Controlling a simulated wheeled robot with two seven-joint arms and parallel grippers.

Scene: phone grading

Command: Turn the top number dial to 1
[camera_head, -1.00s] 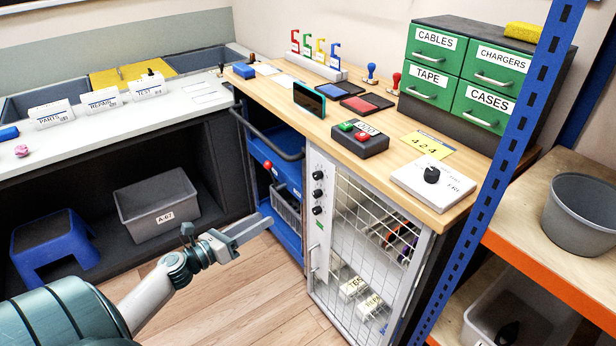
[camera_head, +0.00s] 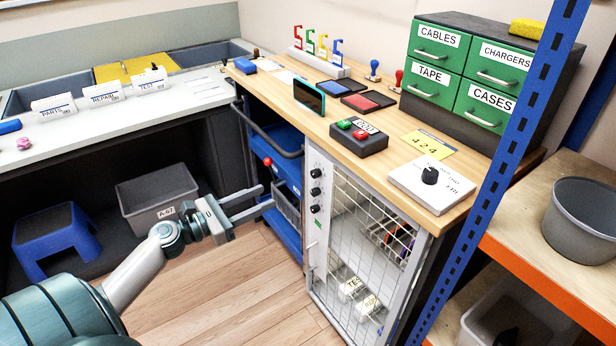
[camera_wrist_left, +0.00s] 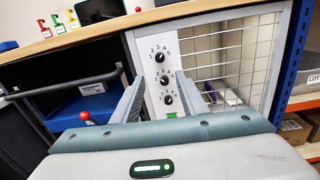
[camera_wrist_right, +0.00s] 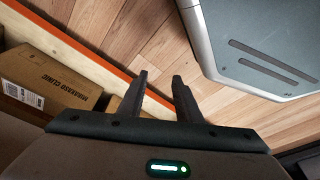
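The top number dial (camera_head: 317,173) is a black knob on the pale panel left of the wire-mesh door. It also shows in the left wrist view (camera_wrist_left: 160,57), with numbers around it; its pointer is too small to read surely. A middle dial (camera_wrist_left: 164,76) and a bottom dial (camera_wrist_left: 168,99) sit below it. My left gripper (camera_head: 267,196) is open and empty, left of the panel and apart from the dials. In the left wrist view its fingers (camera_wrist_left: 165,86) spread on either side of the dial column. My right gripper (camera_wrist_right: 160,78) is open and empty above the wooden floor.
A blue cart (camera_head: 275,150) with a red-knobbed lever (camera_head: 267,162) stands left of the panel. The wooden worktop (camera_head: 395,152) overhangs the dials. A blue rack post (camera_head: 500,170) rises at right. A cardboard box (camera_wrist_right: 50,82) lies near my right gripper.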

